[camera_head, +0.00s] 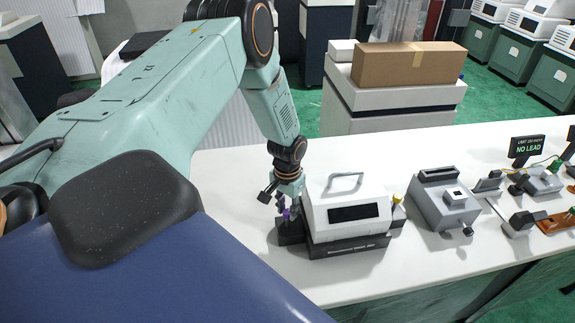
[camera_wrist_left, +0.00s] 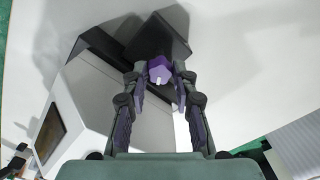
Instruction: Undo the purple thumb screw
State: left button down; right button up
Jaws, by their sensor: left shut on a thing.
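The purple thumb screw (camera_wrist_left: 159,70) sits between my left gripper's fingertips in the left wrist view, at a black block on the end of a white machine. In the head view the purple screw (camera_head: 287,213) shows small below the gripper. My left gripper (camera_head: 281,203) points down at the machine's left end. Its two fingers (camera_wrist_left: 159,76) are closed in on the screw from both sides. The white machine (camera_head: 345,190) has a grey handle on top, a dark window in front and a black base. My right gripper is not in view.
A grey machine (camera_head: 443,208) stands to the right on the white table (camera_head: 420,267). Farther right are small fixtures and a black sign (camera_head: 527,146) reading "NO LEAD". A cardboard box (camera_head: 408,64) lies on a cabinet behind. The table front is clear.

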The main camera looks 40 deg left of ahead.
aim_at(287, 212)
pick_arm(q)
jog(key=n, duration=0.5)
jog(key=shift+r, duration=0.1)
jog(key=shift+w+n, duration=0.1)
jog(key=shift+n, duration=2)
jog(key=c, duration=1.1)
grip_release()
jog(key=shift+o, duration=0.2)
notch_tip(287, 212, up, 12)
